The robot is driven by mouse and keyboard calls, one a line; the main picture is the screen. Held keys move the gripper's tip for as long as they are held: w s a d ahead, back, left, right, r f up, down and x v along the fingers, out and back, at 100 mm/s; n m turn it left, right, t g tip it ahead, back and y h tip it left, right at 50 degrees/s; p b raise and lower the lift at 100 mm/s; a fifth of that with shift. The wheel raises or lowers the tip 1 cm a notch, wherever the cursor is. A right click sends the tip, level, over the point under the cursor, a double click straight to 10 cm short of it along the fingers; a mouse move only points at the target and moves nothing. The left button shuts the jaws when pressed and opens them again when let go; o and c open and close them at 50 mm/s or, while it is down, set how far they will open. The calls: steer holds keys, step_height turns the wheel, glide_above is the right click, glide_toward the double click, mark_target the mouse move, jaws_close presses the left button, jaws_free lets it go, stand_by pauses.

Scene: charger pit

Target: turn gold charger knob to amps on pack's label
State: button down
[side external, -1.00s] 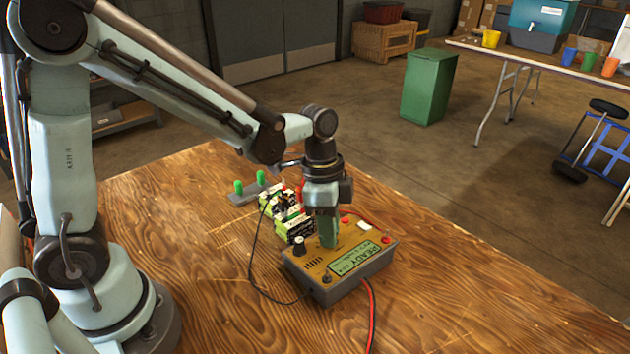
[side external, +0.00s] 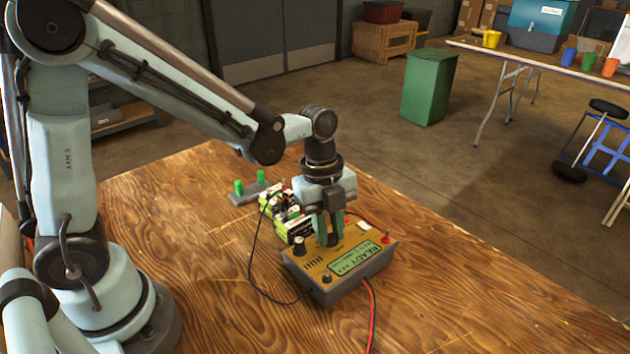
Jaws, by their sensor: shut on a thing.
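The gold charger (side external: 376,268) sits on the wooden table, its display (side external: 355,258) reading READY with smaller text too small to make out. My gripper (side external: 331,240) points down over the charger's top, its green fingers shut on a dark knob (side external: 332,240). The fingers partly hide that knob, and its setting cannot be read.
A black cable (side external: 251,255) loops left of the charger, and a red cable (side external: 371,320) runs off its front. A grey holder with green posts (side external: 250,191) stands behind the packs. The table's right side is clear.

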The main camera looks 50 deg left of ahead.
steer(key=shift+m, duration=1.6)
steer(key=c, duration=1)
jaws_free()
steer(key=r, duration=0.4)
steer(key=a+r, duration=0.1)
steer(key=r, duration=0.3)
steer(key=a+r, duration=0.1)
steer(key=r, duration=0.3)
steer(key=shift+a, duration=0.1)
